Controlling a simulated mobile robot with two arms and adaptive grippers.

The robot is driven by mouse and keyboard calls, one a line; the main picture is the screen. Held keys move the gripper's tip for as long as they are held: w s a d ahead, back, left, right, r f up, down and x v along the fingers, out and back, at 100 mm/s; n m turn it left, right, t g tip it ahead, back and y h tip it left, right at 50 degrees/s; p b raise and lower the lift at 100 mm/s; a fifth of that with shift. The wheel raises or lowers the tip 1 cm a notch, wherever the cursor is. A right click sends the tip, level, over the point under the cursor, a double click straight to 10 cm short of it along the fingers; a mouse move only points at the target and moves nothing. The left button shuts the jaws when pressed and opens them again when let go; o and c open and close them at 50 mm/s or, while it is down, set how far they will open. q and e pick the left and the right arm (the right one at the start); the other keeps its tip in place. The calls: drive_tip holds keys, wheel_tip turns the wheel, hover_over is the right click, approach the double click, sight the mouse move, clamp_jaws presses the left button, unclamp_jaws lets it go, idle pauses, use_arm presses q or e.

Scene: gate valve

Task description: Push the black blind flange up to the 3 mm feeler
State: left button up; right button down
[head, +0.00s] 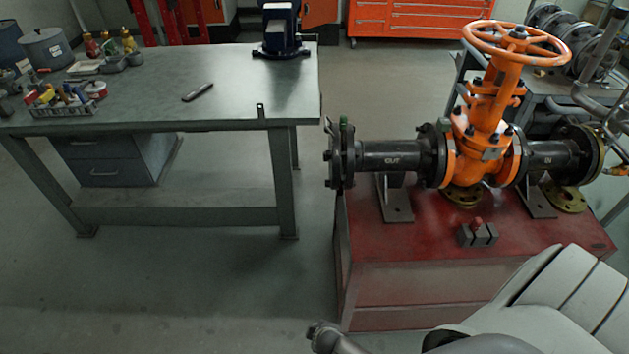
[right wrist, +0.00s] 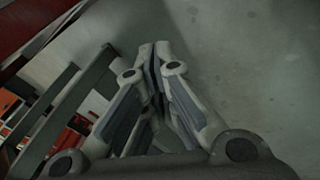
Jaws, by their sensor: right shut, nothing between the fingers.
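The black blind flange (head: 332,157) stands upright at the left end of the black pipe marked OUT, beside the pipe's own end flange (head: 347,155). A small green piece (head: 344,122) shows at the top of this flange pair. I cannot tell whether it belongs to the feeler, and the gap between the flanges is too small to read. My right gripper (right wrist: 157,55) is shut and empty in the right wrist view, above bare floor. In the head view my right arm comes in at the lower right, below the flanges. My left gripper is in neither view.
The orange gate valve (head: 485,135) and its pipes rest on supports on a red stand (head: 420,238). A workbench (head: 230,100) with tools stands at left. Free floor lies between bench and stand.

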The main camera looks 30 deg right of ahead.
drive_tip(key=w+d+r+n+t+h+b, duration=0.1)
drive_tip(key=w+d+r+t+h+b, duration=0.15)
drive_tip(key=w+r+b, duration=0.6)
drive_tip(key=w+d+r+n+t+h+b, duration=0.1)
drive_tip(key=w+r+t+h, duration=0.2)
drive_tip(key=w, duration=1)
drive_tip(key=w+d+r+m+t+h+b, duration=0.1)
drive_tip(key=w+d+r+h+b, duration=0.15)
drive_tip(key=r, duration=0.75)
drive_tip(key=w+d+r+t+h+b, duration=0.1)
drive_tip(key=w+d+r+h+b, duration=0.2)
drive_tip(key=r, duration=0.8)
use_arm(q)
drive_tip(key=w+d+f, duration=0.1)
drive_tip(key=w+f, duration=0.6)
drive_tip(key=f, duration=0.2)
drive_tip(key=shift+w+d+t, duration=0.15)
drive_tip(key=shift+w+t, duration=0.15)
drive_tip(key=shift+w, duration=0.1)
use_arm(e)
drive_tip(key=w+d, duration=0.3)
drive_tip(key=d, duration=0.6)
drive_tip(key=shift+w+d, duration=0.2)
drive_tip(key=shift+d, duration=0.2)
